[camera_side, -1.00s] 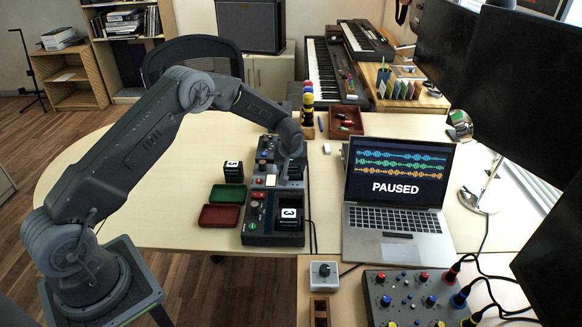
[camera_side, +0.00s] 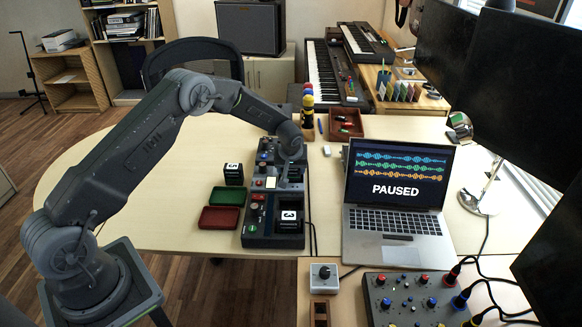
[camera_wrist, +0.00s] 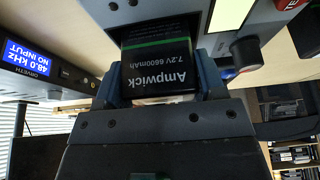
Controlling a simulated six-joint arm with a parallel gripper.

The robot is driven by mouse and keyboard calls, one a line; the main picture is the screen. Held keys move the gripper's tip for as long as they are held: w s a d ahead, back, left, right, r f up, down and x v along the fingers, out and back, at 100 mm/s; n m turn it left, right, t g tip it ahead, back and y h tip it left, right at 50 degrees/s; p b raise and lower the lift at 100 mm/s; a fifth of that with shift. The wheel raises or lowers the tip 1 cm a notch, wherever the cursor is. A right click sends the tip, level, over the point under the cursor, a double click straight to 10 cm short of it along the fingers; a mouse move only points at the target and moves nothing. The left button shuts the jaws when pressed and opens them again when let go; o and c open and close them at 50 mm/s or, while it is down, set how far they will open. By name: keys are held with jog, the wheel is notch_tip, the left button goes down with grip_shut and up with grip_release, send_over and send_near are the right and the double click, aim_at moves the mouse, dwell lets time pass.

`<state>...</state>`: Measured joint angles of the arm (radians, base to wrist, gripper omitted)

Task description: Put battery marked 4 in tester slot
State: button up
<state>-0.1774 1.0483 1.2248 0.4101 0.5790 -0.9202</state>
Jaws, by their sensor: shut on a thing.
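My gripper (camera_side: 290,180) is over the rear grey device (camera_side: 258,183), which has a small lit panel. In the wrist view my gripper (camera_wrist: 160,85) is shut on a black battery (camera_wrist: 160,70) with a green stripe and the label "Ampwick 7.2V 6600mAh". The battery's far end is at the grey device housing (camera_wrist: 205,30); I cannot tell how deep it sits. Its number is hidden. Another black battery, marked 3 (camera_side: 290,216), stands in the front device (camera_side: 275,240). A further black battery with a white-marked top (camera_side: 233,173) stands left of the rear device; its number is unclear.
A green tray (camera_side: 212,195) and a red tray (camera_side: 205,222) lie left of the devices. An open laptop (camera_side: 398,222) stands to the right. A blue-screened unit (camera_wrist: 40,60) shows in the wrist view. The table's left part (camera_side: 150,215) is clear.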

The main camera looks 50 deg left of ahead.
jog(key=shift+f, duration=0.6)
jog(key=o, duration=0.8)
jog(key=shift+v, duration=5.5)
